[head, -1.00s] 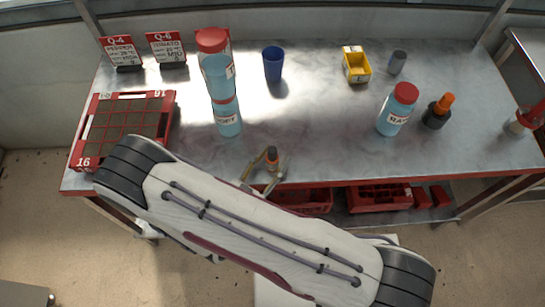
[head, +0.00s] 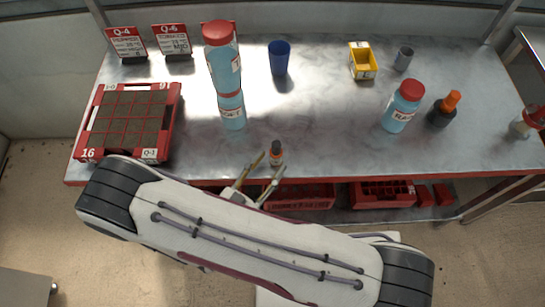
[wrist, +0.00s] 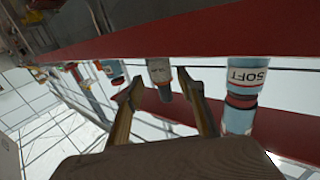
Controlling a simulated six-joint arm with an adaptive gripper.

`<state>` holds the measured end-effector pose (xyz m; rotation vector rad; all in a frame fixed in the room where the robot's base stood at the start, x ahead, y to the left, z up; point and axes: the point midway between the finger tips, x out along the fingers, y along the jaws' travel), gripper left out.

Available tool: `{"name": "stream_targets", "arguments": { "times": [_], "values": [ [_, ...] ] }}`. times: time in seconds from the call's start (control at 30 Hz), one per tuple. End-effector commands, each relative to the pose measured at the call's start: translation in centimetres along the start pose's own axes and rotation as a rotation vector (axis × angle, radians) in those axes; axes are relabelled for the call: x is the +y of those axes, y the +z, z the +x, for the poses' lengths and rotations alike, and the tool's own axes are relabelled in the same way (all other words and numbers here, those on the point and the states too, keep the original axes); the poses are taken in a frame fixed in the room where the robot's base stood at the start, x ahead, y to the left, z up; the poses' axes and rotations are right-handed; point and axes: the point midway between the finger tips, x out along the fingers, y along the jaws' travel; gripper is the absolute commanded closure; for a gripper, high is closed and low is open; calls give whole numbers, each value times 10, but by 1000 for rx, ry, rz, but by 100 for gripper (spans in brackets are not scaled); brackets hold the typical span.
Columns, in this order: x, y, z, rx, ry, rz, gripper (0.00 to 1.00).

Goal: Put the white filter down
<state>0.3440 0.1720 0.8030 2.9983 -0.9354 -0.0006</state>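No thing that is plainly a white filter can be made out. A small bottle (head: 276,153) with a dark top, an orange band and a pale label stands upright near the front edge of the metal table (head: 330,155). My gripper (head: 272,165) is open just in front of it, and its two fingers are apart. In the wrist view, which looks upside down, my gripper (wrist: 160,77) has a finger on each side of a small grey labelled thing (wrist: 159,72), apparently this bottle. A gap shows on both sides, so the fingers do not hold it.
Stacked blue bottles (head: 232,110) stand behind and left, with a red seed tray (head: 84,140) at the far left. A blue cup (head: 279,59), yellow bin (head: 362,60), grey cup (head: 403,58), red-capped bottle (head: 402,107) and orange-topped bottle (head: 442,110) stand farther back or right.

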Motion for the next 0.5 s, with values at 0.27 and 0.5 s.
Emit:
{"name": "stream_targets", "arguments": {
  "times": [0.27, 0.5],
  "values": [
    [0, -1, -25, 0, -2, 2, 61],
    [1, -1, -33, 0, 0, 1, 61]
  ]
}}
